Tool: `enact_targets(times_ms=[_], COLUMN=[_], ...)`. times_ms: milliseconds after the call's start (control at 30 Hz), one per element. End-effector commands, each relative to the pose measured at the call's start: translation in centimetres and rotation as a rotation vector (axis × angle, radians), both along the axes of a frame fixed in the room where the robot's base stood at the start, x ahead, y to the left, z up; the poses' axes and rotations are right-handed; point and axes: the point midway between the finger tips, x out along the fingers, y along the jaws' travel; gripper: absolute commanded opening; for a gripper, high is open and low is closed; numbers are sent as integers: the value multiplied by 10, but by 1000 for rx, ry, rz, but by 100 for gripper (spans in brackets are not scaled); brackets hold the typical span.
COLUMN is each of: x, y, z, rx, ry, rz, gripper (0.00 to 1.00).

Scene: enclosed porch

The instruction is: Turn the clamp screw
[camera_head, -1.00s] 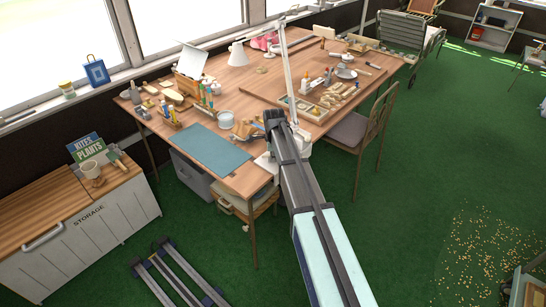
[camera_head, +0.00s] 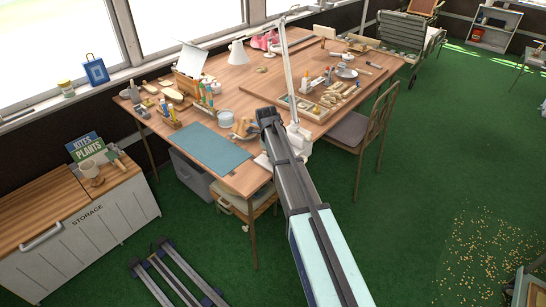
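A slim white upright arm (camera_head: 287,75), like a lamp arm, rises at the front right edge of the wooden table (camera_head: 215,95). A white base or clamp body (camera_head: 301,139) shows at its foot, beside my arm. I cannot make out the clamp screw; it is too small or hidden behind my arm. My arm reaches from the bottom of the view up to the table's front edge, and its dark far end covers part of the table there.
A blue-green mat (camera_head: 208,148) lies left of my arm. A wooden tray (camera_head: 302,108) of small parts lies to the right. A chair (camera_head: 365,130) stands at the right side and a stool (camera_head: 240,205) at the front.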

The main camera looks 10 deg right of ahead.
Motion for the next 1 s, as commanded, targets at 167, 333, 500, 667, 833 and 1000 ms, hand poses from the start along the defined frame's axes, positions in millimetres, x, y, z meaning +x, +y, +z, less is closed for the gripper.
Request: enact_targets(times_ms=[167, 333, 500, 667, 833, 1000], x=[0, 0, 0, 0, 0, -4], y=[0, 0, 0, 0, 1, 3], z=[0, 0, 0, 0, 5, 26], rx=[0, 0, 0, 0, 0, 0], ry=[0, 0, 0, 0, -1, -3], rz=[-2, -1, -1, -1, 0, 0], gripper=[0, 0, 38, 38, 38, 38])
